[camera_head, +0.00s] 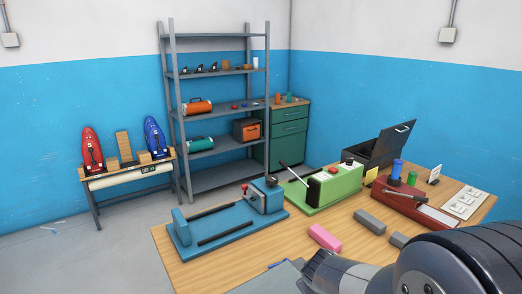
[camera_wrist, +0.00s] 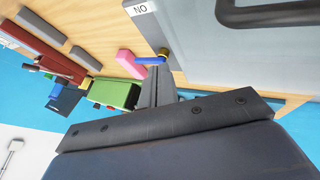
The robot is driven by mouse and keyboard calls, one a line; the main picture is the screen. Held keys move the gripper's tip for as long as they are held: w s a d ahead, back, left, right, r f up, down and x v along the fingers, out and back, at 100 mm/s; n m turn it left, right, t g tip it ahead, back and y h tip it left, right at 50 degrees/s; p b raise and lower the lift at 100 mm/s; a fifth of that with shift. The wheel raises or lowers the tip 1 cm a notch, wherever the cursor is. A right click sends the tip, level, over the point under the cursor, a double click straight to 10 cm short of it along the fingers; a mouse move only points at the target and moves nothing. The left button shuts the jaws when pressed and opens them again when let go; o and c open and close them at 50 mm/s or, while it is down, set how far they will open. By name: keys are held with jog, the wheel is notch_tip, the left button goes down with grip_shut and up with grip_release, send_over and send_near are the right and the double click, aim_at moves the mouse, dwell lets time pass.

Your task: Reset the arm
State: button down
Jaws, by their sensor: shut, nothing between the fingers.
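My gripper (camera_wrist: 158,72) is shut and empty in the wrist view, its dark fingers together. The fingertips are close to a small blue handle (camera_wrist: 150,60) beside a grey panel (camera_wrist: 205,45) with an upside-down "ON" label (camera_wrist: 140,9). I cannot tell whether they touch the handle. In the head view my arm (camera_head: 440,265) fills the lower right, over the near edge of the table; the fingers are not clear there. The blue handle (camera_head: 278,264) shows at the table's front.
On the wooden table (camera_head: 185,270) stand a blue fixture (camera_head: 225,222), a green machine (camera_head: 335,187), a pink block (camera_head: 325,238), grey blocks (camera_head: 370,221) and a red tray (camera_head: 420,210). A shelf (camera_head: 215,180) and a rack with red and blue bags stand behind.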

jog(key=v, duration=0.2)
jog(key=shift+s+r, duration=0.15)
jog(key=shift+r, duration=0.1)
jog(key=shift+s+r, duration=0.15)
jog(key=shift+s, duration=0.1)
